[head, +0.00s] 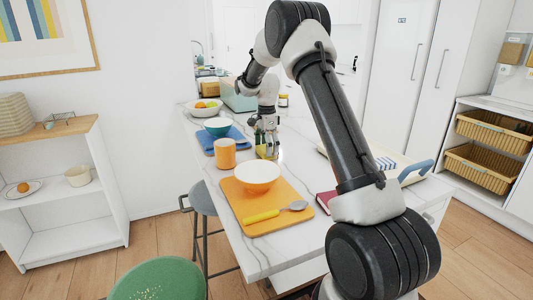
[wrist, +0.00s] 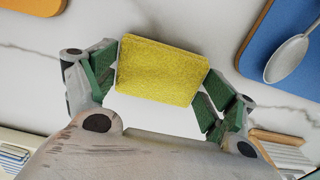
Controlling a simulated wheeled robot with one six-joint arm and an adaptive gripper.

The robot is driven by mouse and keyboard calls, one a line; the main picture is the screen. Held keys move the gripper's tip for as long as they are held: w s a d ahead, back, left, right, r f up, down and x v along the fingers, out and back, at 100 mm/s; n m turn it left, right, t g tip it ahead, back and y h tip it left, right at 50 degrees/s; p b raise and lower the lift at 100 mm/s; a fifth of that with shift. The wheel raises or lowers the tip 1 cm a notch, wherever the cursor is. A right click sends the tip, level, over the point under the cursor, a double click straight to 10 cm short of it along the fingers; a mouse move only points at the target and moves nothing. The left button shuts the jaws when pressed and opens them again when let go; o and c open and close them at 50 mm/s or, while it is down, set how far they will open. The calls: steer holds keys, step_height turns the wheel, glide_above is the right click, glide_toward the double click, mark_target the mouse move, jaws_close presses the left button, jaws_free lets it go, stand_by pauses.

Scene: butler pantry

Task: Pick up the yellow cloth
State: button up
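The yellow cloth (wrist: 162,71) is a small textured rectangle in the wrist view, framed between the two green fingers of my gripper (wrist: 158,88). The fingers are spread wide, one on each side of it. The cloth's side edges look very near the fingers; I cannot tell whether they touch. In the head view my gripper (head: 266,136) points down over the marble counter. A bit of the yellow cloth (head: 267,154) shows at its fingertips, mostly hidden by the gripper.
An orange cup (head: 225,154) stands close left of the gripper. An orange board (head: 290,222) with a white bowl (head: 257,174) and a spoon (head: 275,212) lies nearer. A blue board (head: 238,145) bears a teal bowl (head: 217,126).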

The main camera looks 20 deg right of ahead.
steer(key=shift+c, duration=0.4)
steer(key=shift+r, duration=0.35)
step_height(320, 180, up, 9)
steer(key=shift+r, duration=0.15)
steer(key=shift+o, duration=1.2)
steer(key=shift+c, duration=0.3)
